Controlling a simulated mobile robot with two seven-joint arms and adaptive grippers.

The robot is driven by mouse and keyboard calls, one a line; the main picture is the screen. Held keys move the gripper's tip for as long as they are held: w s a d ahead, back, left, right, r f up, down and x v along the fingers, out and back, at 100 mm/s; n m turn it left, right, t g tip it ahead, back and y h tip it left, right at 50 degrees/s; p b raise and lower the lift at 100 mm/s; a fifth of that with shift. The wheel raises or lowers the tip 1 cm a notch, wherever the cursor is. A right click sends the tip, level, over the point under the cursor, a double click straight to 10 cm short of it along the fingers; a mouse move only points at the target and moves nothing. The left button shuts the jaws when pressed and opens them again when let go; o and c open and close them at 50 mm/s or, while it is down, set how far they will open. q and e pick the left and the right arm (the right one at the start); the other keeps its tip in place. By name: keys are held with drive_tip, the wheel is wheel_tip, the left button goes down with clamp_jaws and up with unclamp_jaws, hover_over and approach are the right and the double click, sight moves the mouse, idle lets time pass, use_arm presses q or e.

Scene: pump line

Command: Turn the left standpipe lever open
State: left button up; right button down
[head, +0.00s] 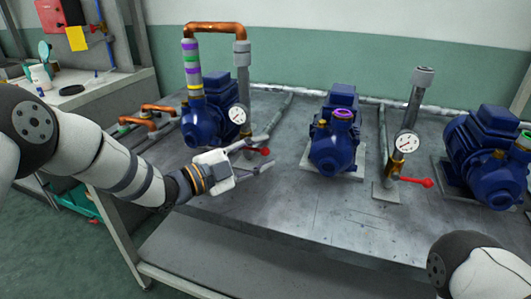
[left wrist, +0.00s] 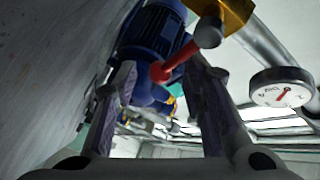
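The left standpipe (head: 243,85) is a grey pipe with a round white gauge (head: 238,114) on the bench. Its red lever (head: 265,151) points right, its base partly hidden behind my left gripper. My left gripper (head: 269,153) is open, its two fingers on either side of the lever's red end. In the left wrist view, the red lever (left wrist: 180,60) reaches from the brass valve (left wrist: 235,12) into the gap between the finger tips, with the gauge (left wrist: 283,93) to the right. I cannot tell whether a finger touches it. My right gripper is out of view.
A blue pump (head: 205,122) with a ringed column and copper pipe stands left of the lever. A middle pump (head: 334,145), a right standpipe (head: 416,95) with its own red lever (head: 416,182), and another pump (head: 488,150) stand rightward. The bench front (head: 300,215) is clear.

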use_arm(q)
drive_tip(key=shift+x, duration=0.9)
drive_tip(key=shift+c, duration=0.3)
clamp_jaws()
drive_tip(key=shift+s, duration=0.1)
drive_tip(key=shift+f, duration=0.1)
